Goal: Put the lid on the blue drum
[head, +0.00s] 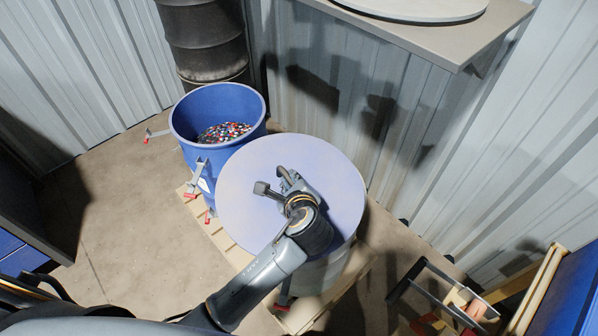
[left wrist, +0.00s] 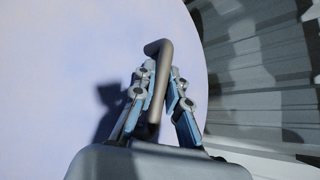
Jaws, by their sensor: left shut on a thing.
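A pale round lid (head: 245,185) lies roughly flat in the middle of the head view and fills much of the left wrist view (left wrist: 75,75). My left gripper (head: 287,184) is over it, its fingers closed around the lid's dark bent handle (left wrist: 158,60). The blue drum (head: 190,145) stands just left of and behind the lid, open at the top, with many small coloured bits (head: 224,132) inside. The lid overlaps the drum's right side in the picture. My right gripper does not show.
A pale drum (head: 325,270) shows under the lid; whether they touch is unclear. Both drums stand on a wooden pallet (head: 222,238). A dark drum (head: 205,40) stands behind. Another disc (head: 415,6) lies on a grey ledge (head: 455,45). Floor is clear at left.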

